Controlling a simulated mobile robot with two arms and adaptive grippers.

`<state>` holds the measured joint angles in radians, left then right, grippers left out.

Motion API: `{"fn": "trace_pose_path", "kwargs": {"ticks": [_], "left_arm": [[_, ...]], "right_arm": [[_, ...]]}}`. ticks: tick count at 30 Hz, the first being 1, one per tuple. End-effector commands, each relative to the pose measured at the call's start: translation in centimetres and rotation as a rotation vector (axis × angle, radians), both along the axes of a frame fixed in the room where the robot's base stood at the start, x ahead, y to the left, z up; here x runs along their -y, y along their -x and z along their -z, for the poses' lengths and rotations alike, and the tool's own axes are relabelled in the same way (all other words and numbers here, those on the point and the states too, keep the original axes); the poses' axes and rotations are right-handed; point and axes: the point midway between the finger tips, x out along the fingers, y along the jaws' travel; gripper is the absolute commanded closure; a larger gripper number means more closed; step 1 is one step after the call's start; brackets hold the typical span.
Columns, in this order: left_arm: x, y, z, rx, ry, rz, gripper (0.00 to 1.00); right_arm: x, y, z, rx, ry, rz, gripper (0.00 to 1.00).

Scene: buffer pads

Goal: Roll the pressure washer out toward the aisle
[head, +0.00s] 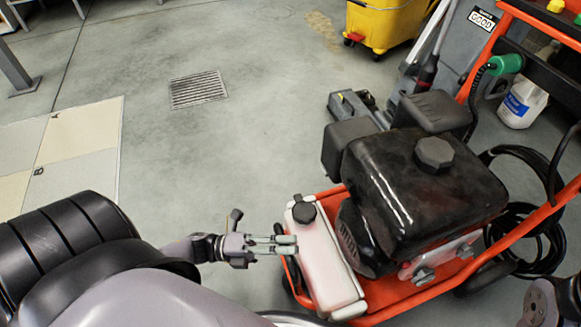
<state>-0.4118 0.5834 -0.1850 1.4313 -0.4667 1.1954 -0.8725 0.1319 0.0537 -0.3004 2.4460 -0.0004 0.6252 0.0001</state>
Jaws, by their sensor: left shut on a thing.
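The pressure washer (430,185) stands at the right, with a black engine, a white tank with a black cap on its near left side, an orange-red frame and a coiled black hose. My left gripper (286,244) reaches in from the left, its fingers at the left edge of the white tank (328,265). It is shut on the washer there; the exact part between the fingers is hard to make out. Part of my right arm shows at the bottom right corner, but its gripper is out of view.
A yellow mop bucket (385,22) stands behind the washer. A white jug (522,103) sits at the far right. Pale lettered floor pads (85,150) lie at the left. A flat drain grate (198,89) lies in the open grey floor ahead, which is clear.

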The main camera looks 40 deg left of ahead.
Motion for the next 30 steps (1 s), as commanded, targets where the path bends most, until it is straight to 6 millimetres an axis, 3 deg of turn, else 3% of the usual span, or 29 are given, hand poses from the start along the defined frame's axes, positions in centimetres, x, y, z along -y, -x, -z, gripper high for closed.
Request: {"fn": "trace_pose_path", "kwargs": {"ticks": [6, 7, 16, 26, 30], "left_arm": [[0.0, 0.1, 0.2, -0.003, -0.004, 0.001, 1.0], [0.0, 0.1, 0.2, -0.003, -0.004, 0.001, 0.82], [0.0, 0.0, 0.1, -0.001, -0.002, 0.001, 0.62], [-0.2, 0.1, 0.1, -0.001, -0.001, 0.0, 0.62], [-1.4, 0.8, 0.4, -0.003, -0.003, -0.001, 0.62]], "right_arm": [[0.0, 0.0, 0.0, 0.0, 0.0, 0.0, 0.6], [0.0, 0.0, 0.0, 0.0, 0.0, 0.0, 0.6], [0.0, 0.0, 0.1, -0.001, -0.001, -0.001, 0.6], [0.0, -0.1, 0.2, -0.007, 0.002, 0.002, 0.6], [0.0, -0.1, 0.2, -0.005, 0.001, 0.001, 0.6]]}}
